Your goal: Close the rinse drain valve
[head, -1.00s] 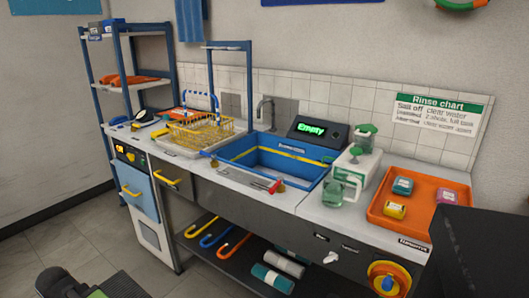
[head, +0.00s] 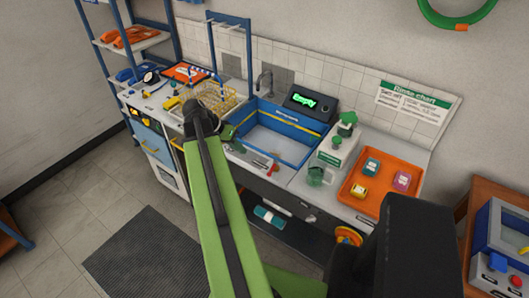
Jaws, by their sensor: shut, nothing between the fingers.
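The blue rinse basin (head: 254,146) is set in the counter, with a display reading "Empty" (head: 303,99) behind it. A round yellow and orange wheel (head: 348,237) shows low on the counter front, partly hidden by a dark part of mine. I cannot tell which of these is the rinse drain valve, or its setting. My green arm reaches up across the view.
A yellow wire rack (head: 213,100) stands left of the basin. A white dispenser (head: 337,151) and an orange tray (head: 380,187) with small blocks stand to the right. A wooden table (head: 482,207) is at the far right. The floor with a dark mat (head: 150,250) is open in front.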

